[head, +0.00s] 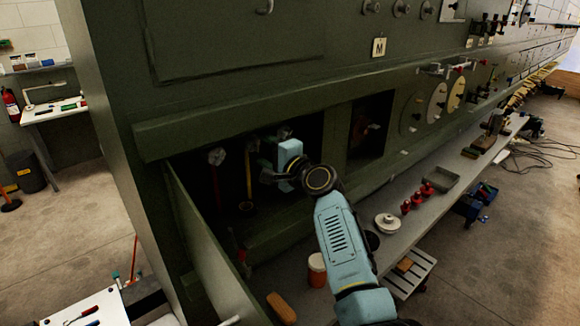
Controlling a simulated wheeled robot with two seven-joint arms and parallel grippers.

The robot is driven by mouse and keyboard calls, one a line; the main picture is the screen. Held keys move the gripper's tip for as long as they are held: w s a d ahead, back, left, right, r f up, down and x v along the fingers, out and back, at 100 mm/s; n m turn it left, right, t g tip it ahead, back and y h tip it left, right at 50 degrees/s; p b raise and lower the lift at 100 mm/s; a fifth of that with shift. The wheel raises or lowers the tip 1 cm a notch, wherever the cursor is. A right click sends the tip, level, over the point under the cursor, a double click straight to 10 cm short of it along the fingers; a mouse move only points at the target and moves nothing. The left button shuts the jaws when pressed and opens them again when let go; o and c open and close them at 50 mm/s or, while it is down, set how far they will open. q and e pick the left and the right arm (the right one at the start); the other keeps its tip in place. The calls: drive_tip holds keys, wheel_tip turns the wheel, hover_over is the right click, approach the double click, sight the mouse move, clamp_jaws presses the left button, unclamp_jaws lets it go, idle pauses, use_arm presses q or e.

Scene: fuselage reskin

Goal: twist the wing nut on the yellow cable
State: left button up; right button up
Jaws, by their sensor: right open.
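The yellow cable (248,182) hangs upright inside a dark open bay in the green fuselage panel. A small fitting (251,146) sits at its top end; I cannot tell clearly whether this is the wing nut. My right gripper (266,172) reaches into the bay from the right, its fingers just right of the yellow cable. It is open, and I see nothing held in it. The fingertips are dark and small, so contact with the cable cannot be told. My left gripper is not in view.
A round pale fitting (216,156) sits left of the cable in the bay. An open door flap (208,255) hangs at the bay's left. A second dark opening (369,130) lies to the right. A grey shelf (425,190) below carries red bottles (416,198) and a white disc (388,223).

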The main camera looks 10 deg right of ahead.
drive_tip(key=b+v, duration=0.1)
drive_tip(key=v, duration=1)
drive_tip(key=shift+s+d, duration=0.2)
drive_tip(key=shift+s, duration=0.05)
